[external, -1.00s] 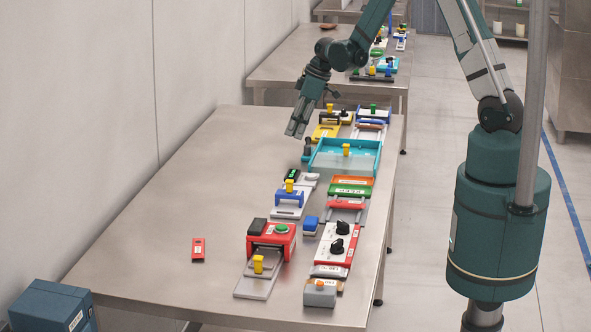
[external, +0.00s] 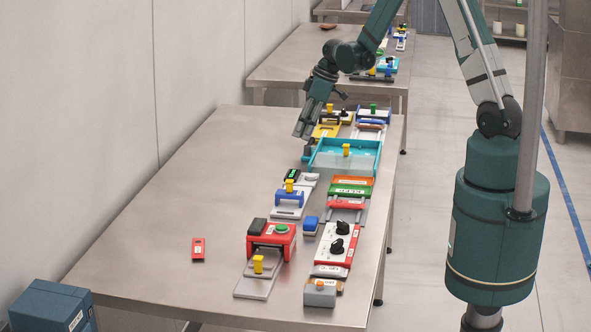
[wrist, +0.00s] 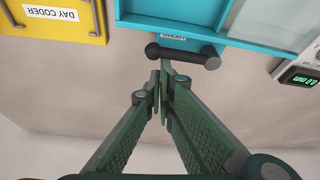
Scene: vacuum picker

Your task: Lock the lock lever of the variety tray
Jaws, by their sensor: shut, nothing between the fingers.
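The variety tray is the shallow turquoise tray (external: 372,158) at the far part of the table, with its edge also in the wrist view (wrist: 185,12). Its lock lever is a dark bar with rounded ends (wrist: 183,56) on a turquoise bracket at the tray's side. The lever also shows as a small dark shape (external: 307,149) at the tray's left corner. Contact cannot be told.
A yellow device labelled DAY CODER (wrist: 55,20) and a white device with a green 0.0 mm display (wrist: 302,77) flank the lever. A red machine (external: 272,238) and several other devices stand nearer. The table's left side is mostly clear.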

